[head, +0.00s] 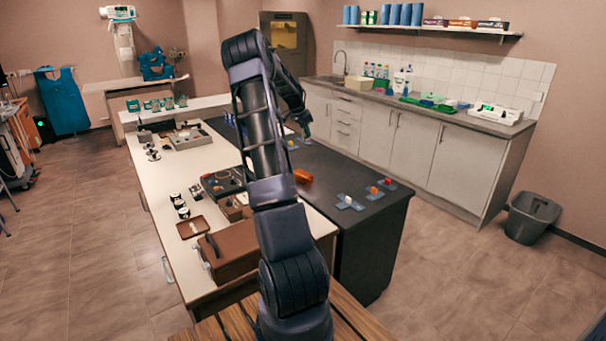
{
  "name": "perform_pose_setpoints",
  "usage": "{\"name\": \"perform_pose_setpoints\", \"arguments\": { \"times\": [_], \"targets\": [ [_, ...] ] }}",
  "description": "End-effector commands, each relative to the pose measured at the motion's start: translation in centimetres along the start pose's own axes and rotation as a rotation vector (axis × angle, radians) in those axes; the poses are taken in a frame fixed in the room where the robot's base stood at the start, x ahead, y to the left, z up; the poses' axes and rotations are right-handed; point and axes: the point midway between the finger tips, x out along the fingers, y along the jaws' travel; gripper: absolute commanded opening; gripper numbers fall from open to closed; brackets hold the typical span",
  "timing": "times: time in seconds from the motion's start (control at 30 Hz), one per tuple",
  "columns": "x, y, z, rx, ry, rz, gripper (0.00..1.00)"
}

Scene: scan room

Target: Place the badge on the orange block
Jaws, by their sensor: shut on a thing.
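My gripper (306,130) is over the far part of the dark counter, small in the head view. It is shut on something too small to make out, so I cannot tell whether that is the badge. I cannot pick out a badge elsewhere. A small orange block (374,190) sits on a blue pad near the counter's front right, well apart from my gripper. A longer orange thing (304,176) lies on the dark counter beside my arm, nearer than the gripper; my arm may hide part of it.
The dark counter (335,170) adjoins a white worktop (185,165) with trays, jars and a brown case (232,250). A red block (388,181) and a pale block (348,200) flank the small orange one. Dark surface between the gripper and these pads looks mostly clear.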

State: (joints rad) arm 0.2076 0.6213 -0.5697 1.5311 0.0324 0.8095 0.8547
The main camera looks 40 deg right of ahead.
Motion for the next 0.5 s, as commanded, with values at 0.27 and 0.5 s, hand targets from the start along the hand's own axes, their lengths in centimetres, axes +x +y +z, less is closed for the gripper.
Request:
{"name": "perform_pose_setpoints", "arguments": {
  "times": [0.27, 0.5],
  "targets": [
    [-0.2, -2.9, -0.2, 0.047, 0.002, 0.020, 0.00],
    [4.1, -2.9, 1.6, 0.047, 0.001, 0.022, 0.00]
  ]
}}
